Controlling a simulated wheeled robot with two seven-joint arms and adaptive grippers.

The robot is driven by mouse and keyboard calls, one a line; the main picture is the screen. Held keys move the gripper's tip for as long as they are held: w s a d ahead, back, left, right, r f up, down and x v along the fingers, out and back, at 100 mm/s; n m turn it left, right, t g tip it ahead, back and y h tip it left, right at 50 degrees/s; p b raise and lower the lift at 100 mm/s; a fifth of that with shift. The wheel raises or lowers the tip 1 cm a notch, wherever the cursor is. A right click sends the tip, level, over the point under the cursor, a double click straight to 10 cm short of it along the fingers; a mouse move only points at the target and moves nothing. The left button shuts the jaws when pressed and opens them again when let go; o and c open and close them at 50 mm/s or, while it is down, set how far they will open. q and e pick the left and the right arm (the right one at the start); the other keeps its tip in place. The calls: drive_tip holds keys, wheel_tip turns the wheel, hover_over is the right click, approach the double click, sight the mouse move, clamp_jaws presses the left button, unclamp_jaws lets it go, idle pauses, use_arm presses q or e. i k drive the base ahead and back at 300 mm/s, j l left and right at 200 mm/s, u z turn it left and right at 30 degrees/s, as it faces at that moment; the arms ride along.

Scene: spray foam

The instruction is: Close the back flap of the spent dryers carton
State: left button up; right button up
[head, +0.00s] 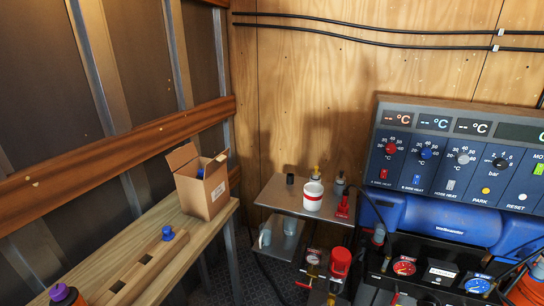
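One flap (182,156) stands up at the left side of the opening, and another, smaller flap (221,156) sticks up at the right. A blue item (200,173) shows inside the opening; the rest of the contents is hidden. I cannot tell for sure which raised flap is the back one. Neither of my grippers is in view.
The bench (190,222) holds a wooden rack (140,266) with a blue knob (168,233), and a purple and orange bottle (64,294) at the near end. A slatted wall is close behind the carton.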

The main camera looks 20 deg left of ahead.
sight(179, 158)
drive_tip(key=j+u, duration=0.25)
drive_tip(key=u, duration=0.25)
drive_tip(key=i+j+u, duration=0.1)
drive_tip(key=u, duration=0.35)
drive_tip(key=i+j+u, duration=0.15)
drive_tip(key=j+u, duration=0.15)
drive_tip(key=u, duration=0.2)
drive_tip(key=i+j+u, duration=0.15)
drive_tip(key=u, duration=0.35)
